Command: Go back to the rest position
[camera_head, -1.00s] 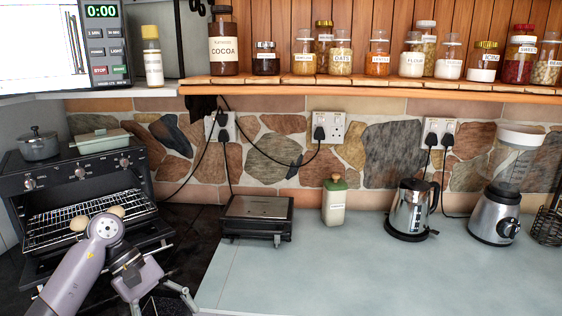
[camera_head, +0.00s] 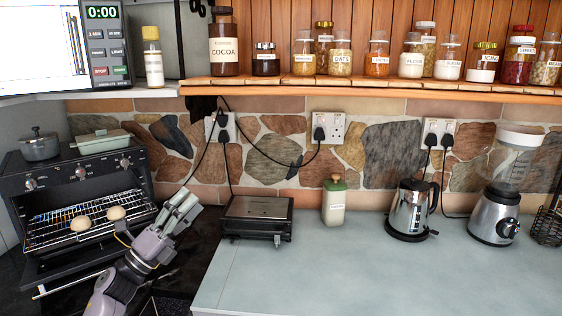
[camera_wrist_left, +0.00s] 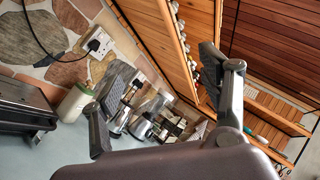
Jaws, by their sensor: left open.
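My left gripper (camera_head: 179,212) is raised in front of the stove wall, between the open oven and the black grill, with its fingers pointing up and to the right. It holds nothing. In the left wrist view its two fingers (camera_wrist_left: 160,100) are spread wide apart, with only the counter, wall and shelf behind them. Two round buns (camera_head: 98,218) lie on the wire rack of the open oven (camera_head: 70,185), left of the gripper and apart from it. My right gripper does not show.
A black grill (camera_head: 257,218) stands just right of the gripper. A bottle (camera_head: 334,201), a kettle (camera_head: 411,210) and a blender (camera_head: 497,215) stand along the wall. A wooden shelf (camera_head: 370,86) with jars hangs above. The front counter (camera_head: 380,280) is clear.

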